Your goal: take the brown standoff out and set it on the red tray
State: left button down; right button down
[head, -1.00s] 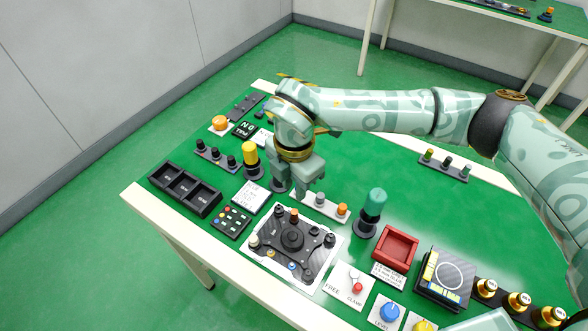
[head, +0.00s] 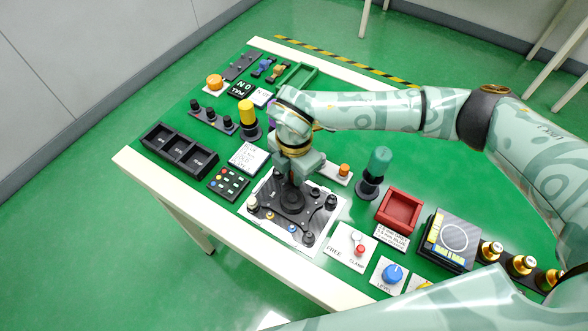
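The red tray (head: 400,211) is empty and sits right of the fixture. The fixture is a silver plate (head: 302,242) carrying a black quadcopter-like frame (head: 291,201) with a round hub and several small standoffs. A cream standoff (head: 252,203), a gold one (head: 269,215) and a blue one (head: 291,229) show on its near side. My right gripper (head: 291,184) points down at the frame's far side, just behind the hub. It hides the spot there, and I cannot make out the brown standoff or whether the fingers hold it. My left gripper is out of view.
A green-capped post (head: 377,165) stands between the gripper and the tray. A FREE/CLAMP switch panel (head: 349,243) and a blue LEVEL knob (head: 392,273) lie in front. A black three-bin box (head: 180,150) is at left. One of my pale-green arm links crosses the bottom right.

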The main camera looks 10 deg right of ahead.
jog(key=shift+r+n+p, duration=0.1)
jog(key=shift+n+p, duration=0.3)
jog(key=shift+n, duration=0.8)
jog(key=n+p, duration=0.1)
jog(key=n, duration=0.3)
jog(key=shift+n, duration=0.3)
jog(key=n, duration=0.4)
jog(key=shift+r+n+p, duration=0.1)
jog(key=shift+n+p, duration=0.2)
jog(key=shift+p, duration=0.05)
jog(key=shift+n, duration=1)
jog(key=shift+r+p, duration=1.25)
jog(key=shift+r, duration=0.15)
